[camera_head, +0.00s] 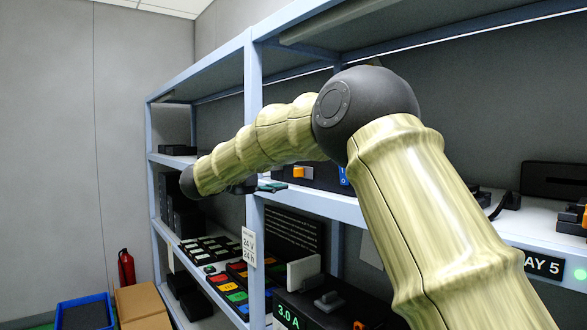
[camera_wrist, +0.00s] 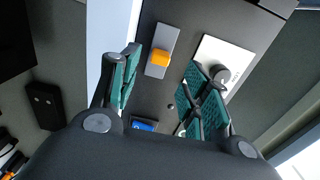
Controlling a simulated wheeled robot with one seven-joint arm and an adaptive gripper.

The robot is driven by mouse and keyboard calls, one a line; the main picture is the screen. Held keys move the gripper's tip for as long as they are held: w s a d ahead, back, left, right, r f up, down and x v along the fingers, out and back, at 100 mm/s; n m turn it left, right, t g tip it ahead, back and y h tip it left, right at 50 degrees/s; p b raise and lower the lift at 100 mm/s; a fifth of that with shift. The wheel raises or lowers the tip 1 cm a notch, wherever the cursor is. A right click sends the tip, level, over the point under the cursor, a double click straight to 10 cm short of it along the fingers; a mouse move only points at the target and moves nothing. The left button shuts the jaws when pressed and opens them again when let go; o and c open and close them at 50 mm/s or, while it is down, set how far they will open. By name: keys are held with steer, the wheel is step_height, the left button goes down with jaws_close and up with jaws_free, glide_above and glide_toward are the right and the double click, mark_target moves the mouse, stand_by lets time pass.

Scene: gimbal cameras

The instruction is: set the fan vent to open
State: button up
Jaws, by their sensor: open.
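A dark box-shaped unit (camera_wrist: 176,38) fills the middle of the wrist view, with an orange slider knob (camera_wrist: 160,58) on a grey plate (camera_wrist: 158,44). A white plate with a dark round knob (camera_wrist: 218,73) is to its right. I cannot read which control is the fan vent. The orange control also shows in the head view (camera_head: 299,172) on the middle shelf. My gripper (camera_wrist: 162,62) is open, its teal fingers on either side of the orange knob in the picture. No contact shows. In the head view my gripper (camera_head: 262,187) is mostly hidden behind my arm and the shelf post.
A blue-grey shelf rack (camera_head: 251,110) stands along the wall, its post close to my gripper. Lower shelves hold coloured boxes (camera_head: 236,282) and a unit marked 3.0 A (camera_head: 325,303). A fire extinguisher (camera_head: 126,268), a blue crate (camera_head: 62,318) and cardboard boxes (camera_head: 140,302) stand at lower left.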

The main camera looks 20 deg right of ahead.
mark_target(295, 173)
steer(key=p+x, duration=0.2)
steer(key=x, duration=0.2)
steer(key=shift+r, duration=0.15)
steer(key=shift+p+x, duration=0.4)
steer(key=shift+x, duration=0.7)
steer(key=shift+f, duration=0.25)
jaws_close()
